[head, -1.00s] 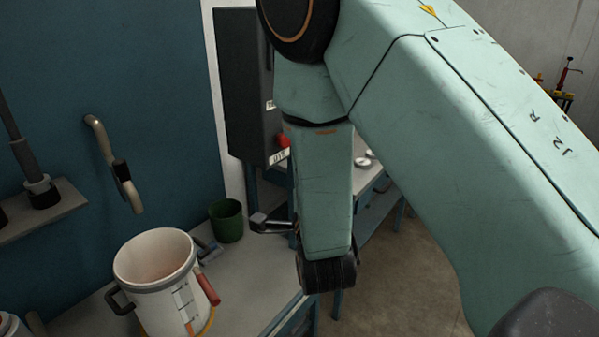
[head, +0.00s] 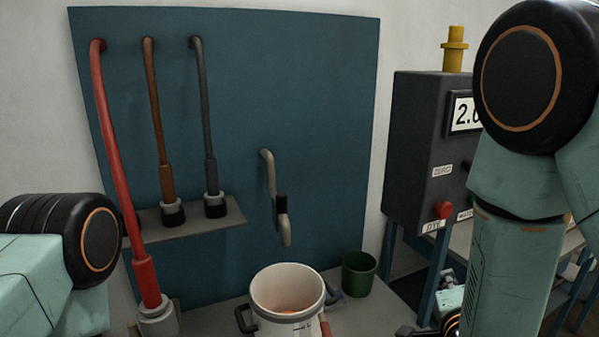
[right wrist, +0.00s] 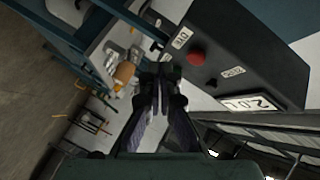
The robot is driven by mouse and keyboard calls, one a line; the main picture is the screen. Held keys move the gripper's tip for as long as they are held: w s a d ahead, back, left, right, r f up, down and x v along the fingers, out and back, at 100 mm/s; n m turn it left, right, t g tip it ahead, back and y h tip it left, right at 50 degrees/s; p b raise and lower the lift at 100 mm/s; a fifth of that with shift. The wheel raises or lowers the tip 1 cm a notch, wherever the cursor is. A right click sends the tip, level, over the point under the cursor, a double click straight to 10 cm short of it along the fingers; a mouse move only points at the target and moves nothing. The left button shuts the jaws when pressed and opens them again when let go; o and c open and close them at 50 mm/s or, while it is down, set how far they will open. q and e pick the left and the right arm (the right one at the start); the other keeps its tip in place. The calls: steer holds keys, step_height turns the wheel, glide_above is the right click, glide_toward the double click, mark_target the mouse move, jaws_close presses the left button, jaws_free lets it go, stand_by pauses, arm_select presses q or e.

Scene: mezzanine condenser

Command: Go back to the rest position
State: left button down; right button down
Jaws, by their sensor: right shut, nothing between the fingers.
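My right gripper (right wrist: 160,75) shows in the right wrist view with its two dark fingers together and nothing between them. In the head view its fingertips (head: 407,331) show low at the bottom edge, left of my right forearm, beside the bench end and below the dark control box (head: 415,150). In the wrist view the box (right wrist: 255,65) with its red button lies beyond the fingers, to the upper right. My left arm comes in at the left edge of the head view, and its gripper is out of the picture.
A white bucket (head: 287,290) and a green cup (head: 358,274) stand on the bench. Red (head: 115,150), brown (head: 157,120) and grey (head: 204,110) hoses hang on the blue panel (head: 300,70).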

steer(key=s+a+f+n+g+y+b, duration=0.2)
steer(key=s+f+n+g, duration=0.3)
steer(key=f, duration=0.5)
steer(key=s+a+f+n+g+y+b, duration=0.1)
steer(key=s+a+f+n+g, duration=0.15)
steer(key=s+f+n, duration=0.65)
steer(key=s+f+n+g+y+b, duration=0.1)
steer(key=s+f+g+b, duration=0.4)
steer(key=s+f, duration=1.2)
steer(key=shift+s+a+f+n+g+y+b, duration=0.25)
steer(key=shift+s+a+n+g+y+b, duration=0.2)
steer(key=shift+s+g, duration=0.6)
steer(key=shift+w, duration=0.15)
